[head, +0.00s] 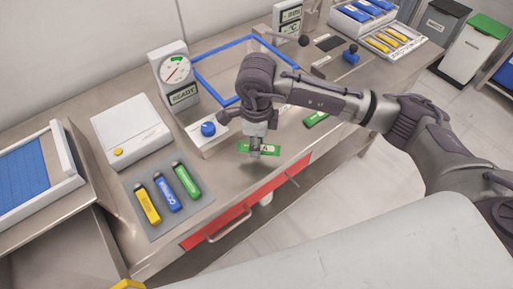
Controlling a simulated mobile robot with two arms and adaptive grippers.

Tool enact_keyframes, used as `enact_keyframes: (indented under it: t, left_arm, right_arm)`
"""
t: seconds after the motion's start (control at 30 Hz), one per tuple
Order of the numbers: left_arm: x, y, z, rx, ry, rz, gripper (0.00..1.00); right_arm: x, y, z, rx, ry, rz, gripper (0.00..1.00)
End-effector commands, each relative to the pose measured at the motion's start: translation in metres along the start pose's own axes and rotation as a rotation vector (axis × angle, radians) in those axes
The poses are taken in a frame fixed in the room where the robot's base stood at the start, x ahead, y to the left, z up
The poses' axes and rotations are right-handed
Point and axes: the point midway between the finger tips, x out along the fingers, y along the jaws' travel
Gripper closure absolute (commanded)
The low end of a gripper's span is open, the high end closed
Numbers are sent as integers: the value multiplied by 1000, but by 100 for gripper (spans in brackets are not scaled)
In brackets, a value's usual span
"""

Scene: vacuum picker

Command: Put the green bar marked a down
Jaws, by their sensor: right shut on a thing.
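My right gripper (255,151) points down over the front part of the metal bench. It is shut on a green bar (271,149) with a pale label; the mark is too small to read for certain. The gripper covers part of the bar. I cannot tell whether the bar touches the bench. A third green bar (187,181) lies on a grey mat (150,228), beside a blue bar (168,194) and a yellow bar (147,206). My left gripper is not in view.
A gauge stand (174,73) and a white box with a blue knob (208,129) stand left of the gripper. A blue-framed area (207,76) lies behind. A white device (131,131) stands at left. A red drawer front (236,214) is below the bench edge.

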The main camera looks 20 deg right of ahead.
Motion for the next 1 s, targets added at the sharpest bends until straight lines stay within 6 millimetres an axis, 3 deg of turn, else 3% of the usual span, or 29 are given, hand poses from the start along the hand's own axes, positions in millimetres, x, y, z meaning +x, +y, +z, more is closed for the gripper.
enact_keyframes:
  t: [0.4,0.73,0.77,0.9,1.0]
  left_arm:
    - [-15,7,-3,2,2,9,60]
    - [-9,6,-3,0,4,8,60]
    - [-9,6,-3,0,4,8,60]
    - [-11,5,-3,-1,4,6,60]
    - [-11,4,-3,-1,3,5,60]
  right_arm:
    - [41,-1,1,-1,0,0,100]
    - [46,-1,1,-2,-1,-1,100]
    - [45,-1,1,-2,0,-1,66]
    - [44,-1,1,-2,0,0,43]
    - [44,-1,1,-1,0,0,43]
